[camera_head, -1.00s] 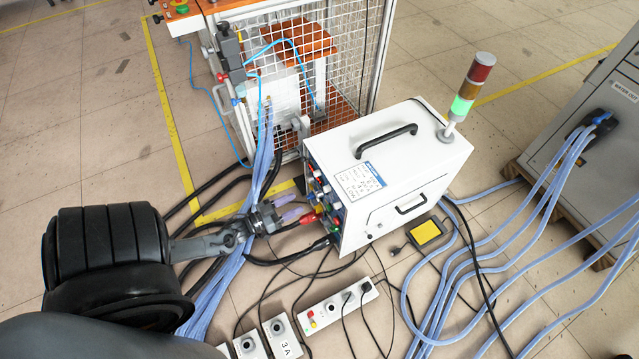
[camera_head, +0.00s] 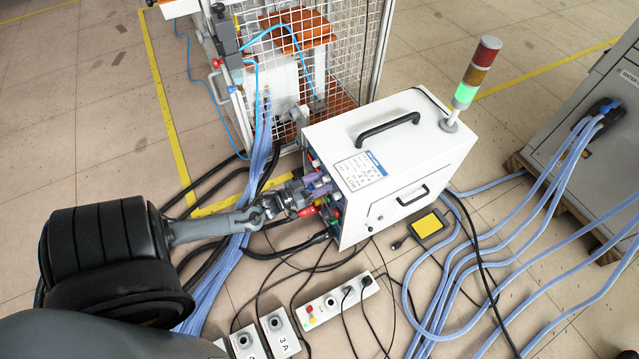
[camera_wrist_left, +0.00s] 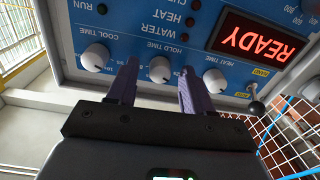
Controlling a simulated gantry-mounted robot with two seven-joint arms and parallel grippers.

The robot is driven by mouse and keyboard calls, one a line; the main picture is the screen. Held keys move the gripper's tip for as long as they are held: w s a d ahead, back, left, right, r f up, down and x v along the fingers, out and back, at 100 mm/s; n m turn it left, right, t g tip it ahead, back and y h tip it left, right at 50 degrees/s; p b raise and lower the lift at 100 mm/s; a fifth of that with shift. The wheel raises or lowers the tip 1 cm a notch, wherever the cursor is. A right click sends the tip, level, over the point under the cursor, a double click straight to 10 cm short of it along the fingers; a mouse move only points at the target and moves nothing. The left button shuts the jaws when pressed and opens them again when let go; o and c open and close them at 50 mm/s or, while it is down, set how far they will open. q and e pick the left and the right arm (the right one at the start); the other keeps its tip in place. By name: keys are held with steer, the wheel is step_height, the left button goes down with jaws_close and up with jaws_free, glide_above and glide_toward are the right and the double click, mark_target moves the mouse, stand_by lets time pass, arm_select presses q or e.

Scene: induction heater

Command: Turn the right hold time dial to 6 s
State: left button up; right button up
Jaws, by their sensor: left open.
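The white heater box (camera_head: 400,150) stands on the floor, its control panel facing my left arm. In the left wrist view the blue panel (camera_wrist_left: 135,25) appears upside down. The white hold time dial (camera_wrist_left: 160,69) is in the middle of a row of three. My left gripper (camera_wrist_left: 158,68) is open, with one purple finger on each side of this dial; I cannot tell whether they touch it. In the head view the left gripper (camera_head: 318,184) is at the panel, and the dials there are too small or hidden to read. My right gripper is not in view.
The cool time dial (camera_wrist_left: 95,57) and heat time dial (camera_wrist_left: 215,80) sit close outside the fingers. A red READY display (camera_wrist_left: 255,38) is lit. A small toggle lever (camera_wrist_left: 256,108) is near. Blue hoses (camera_head: 235,265) and a power strip (camera_head: 338,302) lie below.

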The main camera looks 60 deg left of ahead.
arm_select(q)
steer(key=shift+w, duration=0.1)
jaws_close()
steer(key=shift+r, duration=0.1)
stand_by(0.3)
steer(key=m+p, duration=0.2)
steer(key=m, duration=0.1)
steer(key=shift+m, duration=0.3)
steer(key=shift+a+m+p, duration=0.1)
steer(key=shift+m+p, duration=1.4)
steer(key=shift+m, duration=5.8)
steer(key=shift+h, duration=0.4)
